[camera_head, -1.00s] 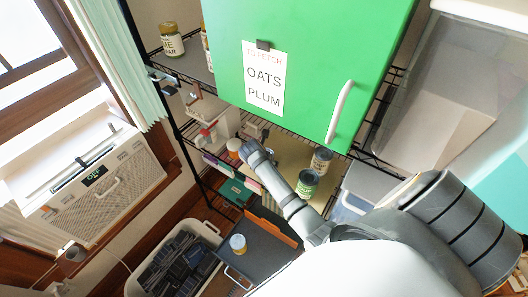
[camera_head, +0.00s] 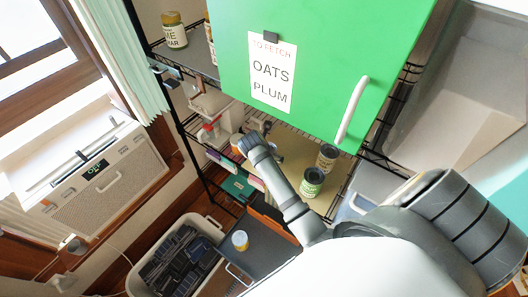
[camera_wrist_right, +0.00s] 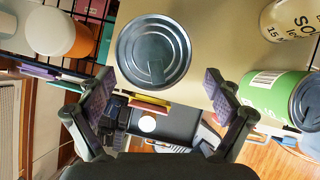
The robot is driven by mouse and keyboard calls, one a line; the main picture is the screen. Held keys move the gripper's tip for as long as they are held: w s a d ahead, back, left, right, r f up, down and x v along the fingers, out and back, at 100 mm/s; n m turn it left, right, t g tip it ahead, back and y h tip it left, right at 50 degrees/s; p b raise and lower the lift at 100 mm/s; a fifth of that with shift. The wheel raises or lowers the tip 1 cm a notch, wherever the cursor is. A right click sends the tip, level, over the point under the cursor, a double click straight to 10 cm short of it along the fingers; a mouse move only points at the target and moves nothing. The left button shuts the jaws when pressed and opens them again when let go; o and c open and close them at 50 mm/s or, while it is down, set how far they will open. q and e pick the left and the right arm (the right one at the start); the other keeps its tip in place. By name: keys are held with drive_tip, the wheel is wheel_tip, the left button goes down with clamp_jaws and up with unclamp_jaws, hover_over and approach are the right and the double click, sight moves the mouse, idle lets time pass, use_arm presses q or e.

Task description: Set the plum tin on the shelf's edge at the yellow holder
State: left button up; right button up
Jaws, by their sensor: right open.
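In the right wrist view my right gripper (camera_wrist_right: 158,92) is open and empty. A tin with a round grey lid (camera_wrist_right: 154,50) stands just ahead of its fingers, seen from above; its label is hidden, so I cannot tell if it is the plum tin. A small yellow and red piece (camera_wrist_right: 150,103) shows at the shelf's edge between the fingers; I cannot tell if it is the yellow holder. In the head view my right arm reaches to the beige shelf board (camera_head: 292,157) under the green door, and its gripper is mostly hidden. My left gripper is out of view.
A green-labelled tin (camera_head: 312,182) and a darker tin (camera_head: 327,157) stand on the board right of my arm. The green door (camera_head: 330,50) with its "OATS PLUM" note (camera_head: 272,72) hangs above.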

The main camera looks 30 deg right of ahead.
drive_tip(key=b+v, duration=0.1)
drive_tip(key=v, duration=0.6)
drive_tip(key=shift+a+r, duration=0.15)
